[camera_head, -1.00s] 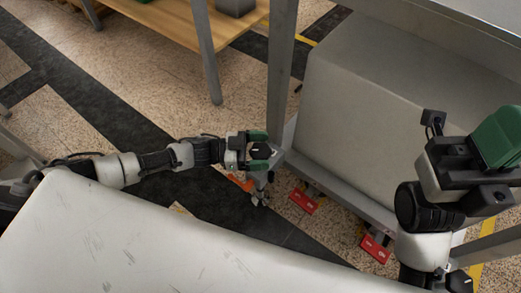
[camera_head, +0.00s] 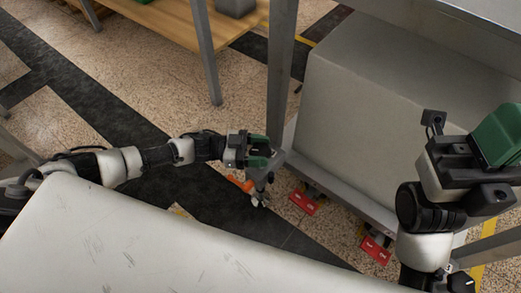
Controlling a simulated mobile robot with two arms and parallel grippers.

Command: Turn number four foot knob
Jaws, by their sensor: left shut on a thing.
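My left gripper (camera_head: 262,150) reaches in from the left, with its green fingers closed around the dark foot knob at the top of a grey leveling foot at the corner of the grey frame. The fingers mostly hide the knob, and no number on it can be read. Below the gripper, the metal foot (camera_head: 262,196) stands over the dark floor strip, with an orange part (camera_head: 240,183) beside it. My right gripper (camera_head: 498,138) is raised at the right edge, away from the foot; its green finger shows, but its opening does not.
A big grey box-like unit (camera_head: 375,100) stands right of the foot, beside an upright metal post (camera_head: 280,75). Red tags or pedals (camera_head: 304,202) (camera_head: 376,249) sit along its lower edge. A wooden table (camera_head: 175,20) is behind. Open floor lies to the left.

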